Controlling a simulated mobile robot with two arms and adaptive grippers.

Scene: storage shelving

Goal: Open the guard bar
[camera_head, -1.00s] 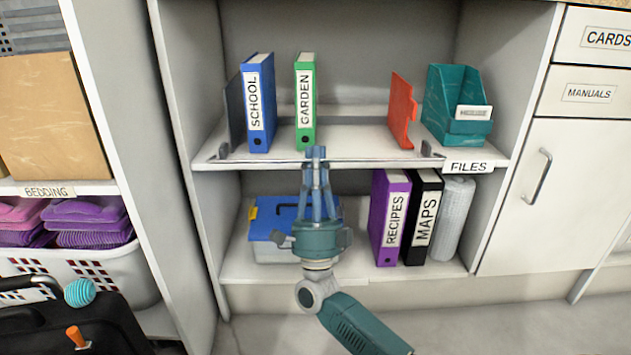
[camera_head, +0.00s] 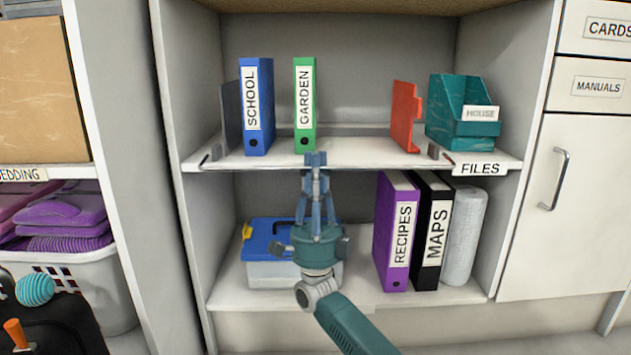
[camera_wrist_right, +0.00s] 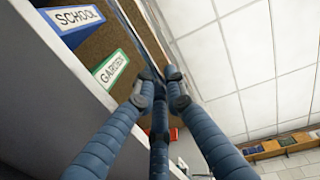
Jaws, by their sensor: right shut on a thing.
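The guard bar is hard to make out. At the front edge of the upper shelf (camera_head: 385,160) small grey brackets stand at the left (camera_head: 213,154) and at the right (camera_head: 434,152), and the bar seems to run low between them. My right gripper (camera_head: 316,160) points up at this front edge, below the green GARDEN binder (camera_head: 304,105), with its fingers brought together on the bar. The fingers also meet at the shelf edge in the right wrist view (camera_wrist_right: 158,90); they hide the gripped part. My left gripper is not in view.
A blue SCHOOL binder (camera_head: 257,106), an orange bookend (camera_head: 405,116) and a teal HOUSE holder (camera_head: 463,112) stand on the upper shelf. Below are a blue-lidded box (camera_head: 268,272), a RECIPES binder (camera_head: 394,232) and a MAPS binder (camera_head: 432,232).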

